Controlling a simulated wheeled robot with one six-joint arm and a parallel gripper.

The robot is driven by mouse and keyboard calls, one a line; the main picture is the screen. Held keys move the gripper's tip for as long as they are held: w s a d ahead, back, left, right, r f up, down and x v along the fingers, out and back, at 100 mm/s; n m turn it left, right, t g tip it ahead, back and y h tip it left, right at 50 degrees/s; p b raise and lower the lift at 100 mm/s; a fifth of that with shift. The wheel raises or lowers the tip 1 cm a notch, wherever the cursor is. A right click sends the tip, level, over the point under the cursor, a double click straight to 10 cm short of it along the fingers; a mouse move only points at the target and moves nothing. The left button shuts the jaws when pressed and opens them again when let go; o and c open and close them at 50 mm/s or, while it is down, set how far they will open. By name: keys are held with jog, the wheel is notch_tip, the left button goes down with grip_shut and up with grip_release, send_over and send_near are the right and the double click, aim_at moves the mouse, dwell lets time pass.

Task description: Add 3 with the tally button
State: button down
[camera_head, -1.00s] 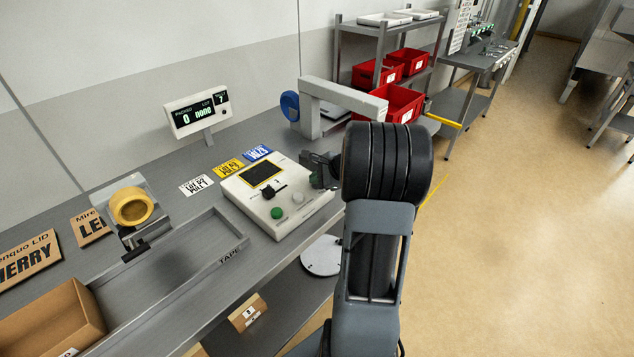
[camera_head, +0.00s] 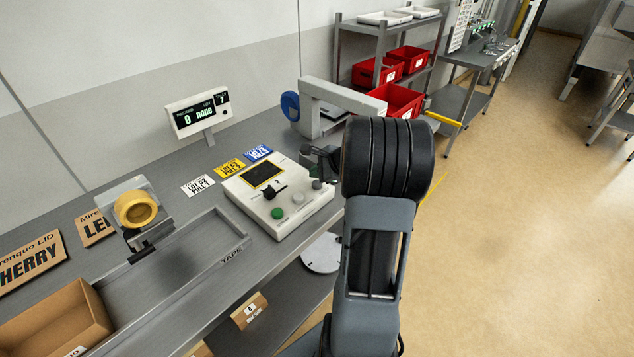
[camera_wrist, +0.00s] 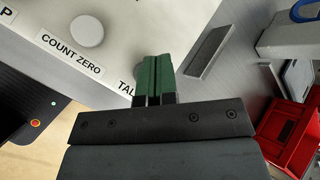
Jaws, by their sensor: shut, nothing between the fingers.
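The white control box (camera_head: 262,222) lies on the bench, with a dark screen, a black knob, a green button (camera_head: 277,213), a pale button (camera_head: 298,199) and a grey button (camera_head: 316,184). In the wrist view, a round button (camera_wrist: 87,30) has the label COUNT ZERO beside it. My gripper's green fingers are shut and empty, over the box's right end. In the head view the fingers are mostly hidden. Contact cannot be told.
A display (camera_head: 198,113) behind the box reads 0 and "none". A grey arch-shaped device (camera_head: 340,95) stands right of the box. A tape roll (camera_head: 136,209), lot cards (camera_head: 230,167) and a cardboard box (camera_head: 55,320) are on the left. Red bins (camera_head: 400,100) stand behind.

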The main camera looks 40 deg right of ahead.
aim_at(317, 184)
jog(key=shift+r+p, duration=1.6)
jog(key=shift+r, duration=0.7)
dwell(0.7)
